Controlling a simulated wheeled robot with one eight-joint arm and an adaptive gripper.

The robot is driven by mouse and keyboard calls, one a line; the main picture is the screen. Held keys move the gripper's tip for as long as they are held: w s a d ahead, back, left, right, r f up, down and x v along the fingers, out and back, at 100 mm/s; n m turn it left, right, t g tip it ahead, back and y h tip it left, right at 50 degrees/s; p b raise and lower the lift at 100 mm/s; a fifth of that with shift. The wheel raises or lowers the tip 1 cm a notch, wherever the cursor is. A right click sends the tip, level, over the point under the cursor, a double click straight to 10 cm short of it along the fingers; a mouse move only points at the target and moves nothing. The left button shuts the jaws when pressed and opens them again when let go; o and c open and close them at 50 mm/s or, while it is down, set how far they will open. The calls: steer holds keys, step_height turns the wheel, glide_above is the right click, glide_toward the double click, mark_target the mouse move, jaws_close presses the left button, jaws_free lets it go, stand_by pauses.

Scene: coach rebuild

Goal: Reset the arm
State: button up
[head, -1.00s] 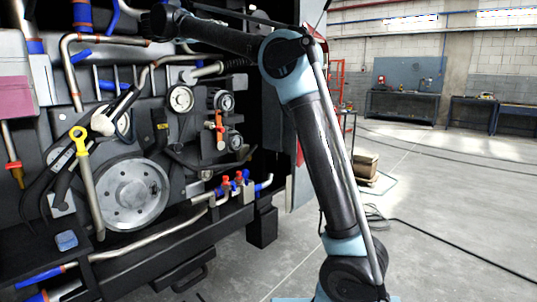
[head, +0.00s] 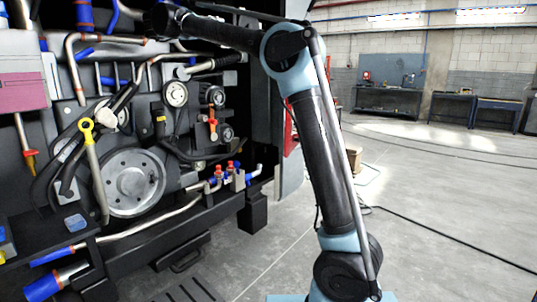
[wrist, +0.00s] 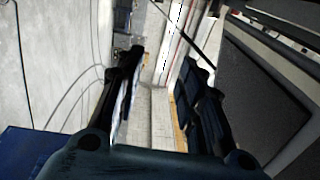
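My arm rises from the lower right of the head view, bends at a blue-grey elbow near the top, and reaches left in front of the coach's open engine bay. Its far end is near the top left; the gripper fingers cannot be made out there. In the wrist view my gripper (wrist: 162,64) shows two dark fingers standing apart. I see nothing held between them.
The engine bay fills the left, with a large grey pulley wheel (head: 130,182), a yellow-ringed dipstick (head: 92,160) and a pink box (head: 22,92). Workbenches (head: 388,101) stand by the far wall. A cable (head: 440,240) crosses the otherwise open floor at right.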

steer(key=w+d+r+n+t+y, duration=0.5)
steer(key=d+n+t+y, duration=0.2)
steer(key=n, duration=0.1)
steer(key=s+d+f+n+y, duration=0.3)
steer(key=f+n+y, duration=0.3)
steer(key=n+y, duration=0.3)
steer(key=s+d+f+n+g+y, duration=0.1)
steer(key=s+d+f+n+g, duration=0.4)
steer(key=f, duration=0.7)
steer(key=s+d+f+n+g, duration=0.2)
steer(key=s+d+f, duration=0.2)
steer(key=s+f, duration=0.55)
steer(key=s+d+f+n+g+y, duration=0.1)
steer(key=s+d+f+n+g, duration=0.25)
steer(key=f, duration=1.05)
steer(key=s+d+f+g+h, duration=0.1)
steer(key=s+d+f+g, duration=0.1)
steer(key=s+d+f, duration=0.4)
steer(key=s+d+f+g+h, duration=0.2)
steer(key=s+d+f, duration=0.3)
steer(key=s+f, duration=0.6)
steer(key=s+d+f+g+h, duration=0.2)
steer(key=s+d+f+g, duration=0.2)
steer(key=f, duration=0.7)
steer(key=s+d, duration=0.2)
steer(key=s, duration=0.2)
steer(key=shift+s+d+f+m, duration=0.3)
steer(key=shift+s+f+m, duration=0.05)
steer(key=shift+s+f, duration=0.05)
